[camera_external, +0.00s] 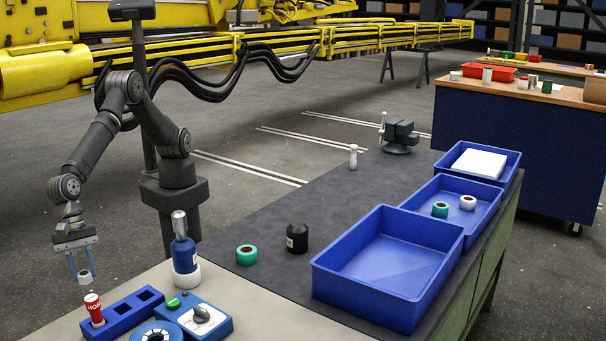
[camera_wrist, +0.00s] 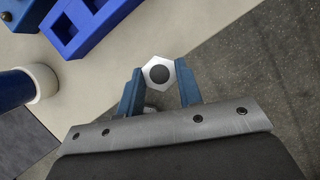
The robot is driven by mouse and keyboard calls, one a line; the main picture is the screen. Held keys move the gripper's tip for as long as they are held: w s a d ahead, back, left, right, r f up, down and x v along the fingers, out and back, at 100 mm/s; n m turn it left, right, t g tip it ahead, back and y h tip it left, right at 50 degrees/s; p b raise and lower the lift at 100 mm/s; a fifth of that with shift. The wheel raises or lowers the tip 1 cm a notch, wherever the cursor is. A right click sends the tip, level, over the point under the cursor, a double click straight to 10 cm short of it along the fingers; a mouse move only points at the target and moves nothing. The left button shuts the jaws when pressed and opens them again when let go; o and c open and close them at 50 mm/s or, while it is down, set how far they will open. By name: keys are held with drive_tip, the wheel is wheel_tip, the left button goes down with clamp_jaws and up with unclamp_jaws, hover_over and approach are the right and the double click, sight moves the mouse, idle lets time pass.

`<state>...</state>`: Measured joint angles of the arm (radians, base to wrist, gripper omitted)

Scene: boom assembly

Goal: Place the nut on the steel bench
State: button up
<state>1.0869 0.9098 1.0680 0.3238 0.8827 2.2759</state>
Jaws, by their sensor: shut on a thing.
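The nut (camera_wrist: 159,73) is a silvery hexagon with a dark round hole. My gripper (camera_wrist: 160,76) is shut on it, with blue fingers at its two sides. In the external view the nut (camera_external: 85,278) hangs at the fingertips of my gripper (camera_external: 82,272), at the lower left, apart from any surface. The bench (camera_external: 350,215) has a dark grey top and a pale section (camera_external: 262,316) at its near left end. In the wrist view the pale surface (camera_wrist: 110,65) lies left of the nut, with dark floor to the right.
A blue block (camera_external: 120,314) with square holes holds a red cylinder (camera_external: 94,309), close to my gripper. A blue box (camera_external: 205,322) with a knob and a blue bottle (camera_external: 184,255) stand nearby. Blue bins (camera_external: 385,290) line the right side. The dark top's middle is mostly clear.

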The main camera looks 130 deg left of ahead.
hover_over(102, 308)
wheel_tip(102, 308, down, 3)
drive_tip(key=shift+r, duration=0.1)
drive_tip(key=shift+f, duration=1.95)
drive_tip(key=shift+f, duration=0.15)
drive_tip(key=o, duration=1)
drive_tip(key=v, duration=1.2)
